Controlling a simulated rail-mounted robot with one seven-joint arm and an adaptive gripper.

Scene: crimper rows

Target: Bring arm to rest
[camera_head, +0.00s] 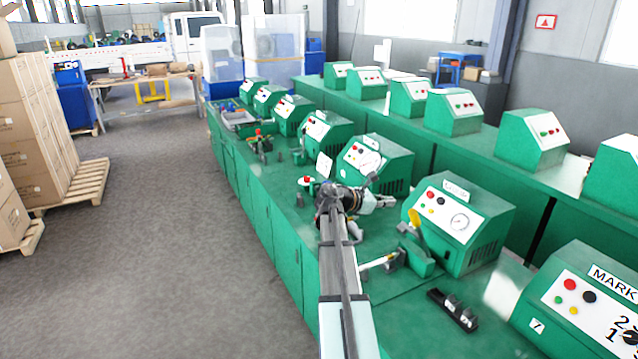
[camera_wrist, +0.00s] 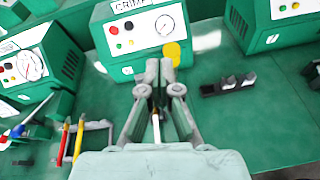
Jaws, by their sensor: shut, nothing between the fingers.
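My gripper (camera_head: 388,201) is at the end of my arm, above the green bench among the crimper machines. In the wrist view my gripper (camera_wrist: 159,75) has its fingertips together, with nothing held between them. It points toward a green crimper (camera_wrist: 143,35) with a gauge and coloured buttons. The same crimper (camera_head: 461,222) stands to the right of my gripper in the head view. A yellow piece (camera_wrist: 173,53) shows just beyond the fingertips; I cannot tell whether they touch it.
A black block (camera_head: 453,309) lies on the green bench (camera_head: 400,325). Tools with red and yellow handles (camera_wrist: 70,138) stand left of my gripper in the wrist view. More crimpers line both rows. Stacked boxes (camera_head: 35,130) on pallets stand left, across a clear grey floor (camera_head: 150,250).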

